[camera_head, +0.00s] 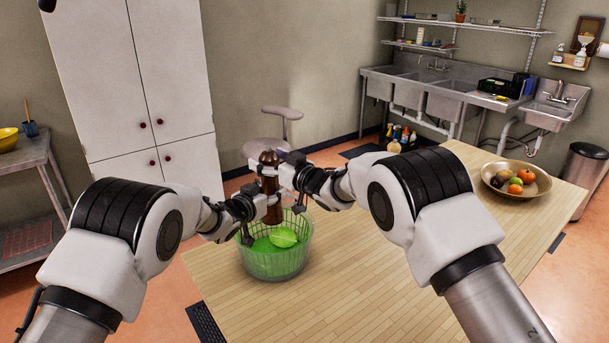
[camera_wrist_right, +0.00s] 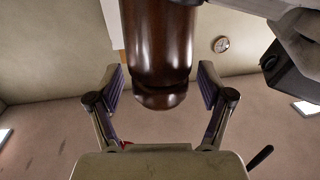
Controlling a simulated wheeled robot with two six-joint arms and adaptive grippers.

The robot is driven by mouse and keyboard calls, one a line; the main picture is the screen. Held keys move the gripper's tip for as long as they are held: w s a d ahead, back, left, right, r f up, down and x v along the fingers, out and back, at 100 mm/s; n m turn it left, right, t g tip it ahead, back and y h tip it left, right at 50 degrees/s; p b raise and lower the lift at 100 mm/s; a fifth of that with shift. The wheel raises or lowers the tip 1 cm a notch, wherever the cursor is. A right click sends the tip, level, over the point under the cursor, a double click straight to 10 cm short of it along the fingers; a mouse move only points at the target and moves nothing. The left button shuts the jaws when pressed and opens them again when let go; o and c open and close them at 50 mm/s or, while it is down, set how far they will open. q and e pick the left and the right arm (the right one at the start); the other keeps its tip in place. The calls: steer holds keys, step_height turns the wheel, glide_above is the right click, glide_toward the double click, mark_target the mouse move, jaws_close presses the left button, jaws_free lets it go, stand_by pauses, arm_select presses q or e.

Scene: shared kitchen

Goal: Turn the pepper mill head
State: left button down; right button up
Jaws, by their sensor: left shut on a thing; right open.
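A dark brown pepper mill (camera_head: 268,158) stands upright above a green see-through basket (camera_head: 275,270). My left gripper (camera_head: 266,207) is shut on the mill's lower part. My right gripper (camera_head: 272,171) is open at the mill's upper part. In the right wrist view, the glossy mill (camera_wrist_right: 160,50) comes down from the top edge, and its rounded end lies between the open fingers of my right gripper (camera_wrist_right: 160,85), with gaps on both sides. The fingers partly hide the mill in the head view.
A fruit bowl (camera_head: 516,190) stands at the table's far right. A stool (camera_head: 265,147) is behind the mill. The table between basket and bowl is mostly clear below my right arm.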

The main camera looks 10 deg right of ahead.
steer(key=v, duration=1.2)
step_height(320, 180, up, 11)
steer(key=m+t+h, duration=0.3)
steer(key=h, duration=0.2)
glide_above(265, 152)
steer(key=shift+m, duration=0.3)
steer(key=f, duration=1)
steer(key=shift+d+f, duration=0.3)
steer(key=shift+d, duration=0.1)
steer(key=shift+w+d+f, duration=0.1)
steer(key=shift+w+f, duration=0.05)
steer(key=n+g+y, duration=0.1)
steer(key=n+y, duration=0.1)
steer(key=shift+y, duration=0.3)
steer(key=n+g+y, duration=0.2)
steer(key=shift+y, duration=0.4)
steer(key=shift+s+d+n+g, duration=0.2)
steer(key=shift+s+n+g, duration=0.1)
steer(key=shift+s+g, duration=0.1)
steer(key=v, duration=1.1)
steer(key=shift+f, duration=0.15)
